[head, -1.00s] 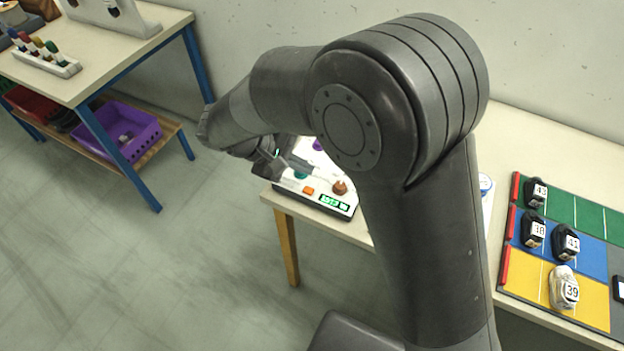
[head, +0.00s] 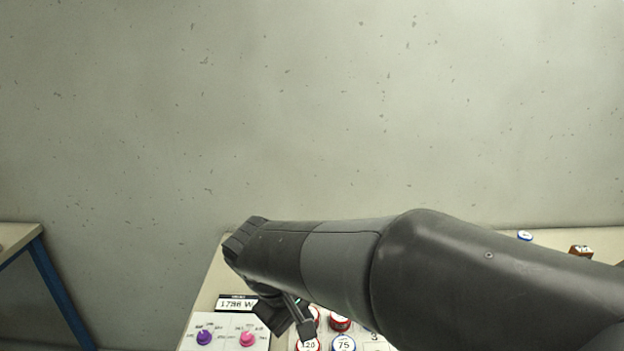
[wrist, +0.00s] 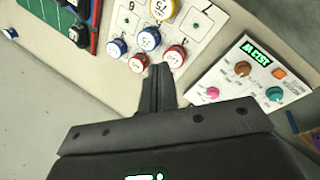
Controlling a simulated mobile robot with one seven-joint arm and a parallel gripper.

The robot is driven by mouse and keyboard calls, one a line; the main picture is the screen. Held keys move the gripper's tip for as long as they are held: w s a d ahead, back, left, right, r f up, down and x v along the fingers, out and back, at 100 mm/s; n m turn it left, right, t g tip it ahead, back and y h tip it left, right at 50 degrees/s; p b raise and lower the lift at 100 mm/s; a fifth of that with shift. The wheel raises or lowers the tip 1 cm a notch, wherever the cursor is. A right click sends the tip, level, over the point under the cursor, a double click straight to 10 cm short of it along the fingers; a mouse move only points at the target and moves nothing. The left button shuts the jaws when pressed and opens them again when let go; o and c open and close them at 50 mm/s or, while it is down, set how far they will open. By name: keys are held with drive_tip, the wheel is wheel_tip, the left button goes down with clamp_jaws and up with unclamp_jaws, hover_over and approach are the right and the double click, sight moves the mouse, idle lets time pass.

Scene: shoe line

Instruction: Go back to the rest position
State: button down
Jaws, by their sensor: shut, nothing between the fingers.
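My gripper (head: 304,328) shows in the head view at the bottom middle, below my bent arm. It hangs over the near part of the table (head: 208,290), and the arm hides part of it. In the wrist view my gripper (wrist: 158,72) has its two fingers together with nothing between them. The fingertips overlap the lower edge of a white numbered board (wrist: 200,38) with round red and blue discs. I cannot tell the height between them, and I see no contact.
A white knob panel (wrist: 232,98) with a lit green display lies right of the fingers; it also shows in the head view (head: 225,332). A green-topped mat (wrist: 62,22) is at upper left in the wrist view. Another blue-legged table (head: 22,238) stands at far left, with a gap between.

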drive_tip(key=s+d+r+m+t+y, duration=0.1)
drive_tip(key=s+d+m, duration=0.3)
drive_tip(key=d, duration=0.4)
drive_tip(key=s+d+r+m+t+y, duration=0.2)
drive_tip(key=s+d+r+m, duration=0.1)
drive_tip(key=d, duration=0.5)
drive_tip(key=shift+s+r+m+t+y, duration=0.35)
drive_tip(key=shift+s+m, duration=0.35)
drive_tip(key=shift+s, duration=0.45)
drive_tip(key=c, duration=2.2)
unclamp_jaws()
drive_tip(key=shift+d, duration=0.1)
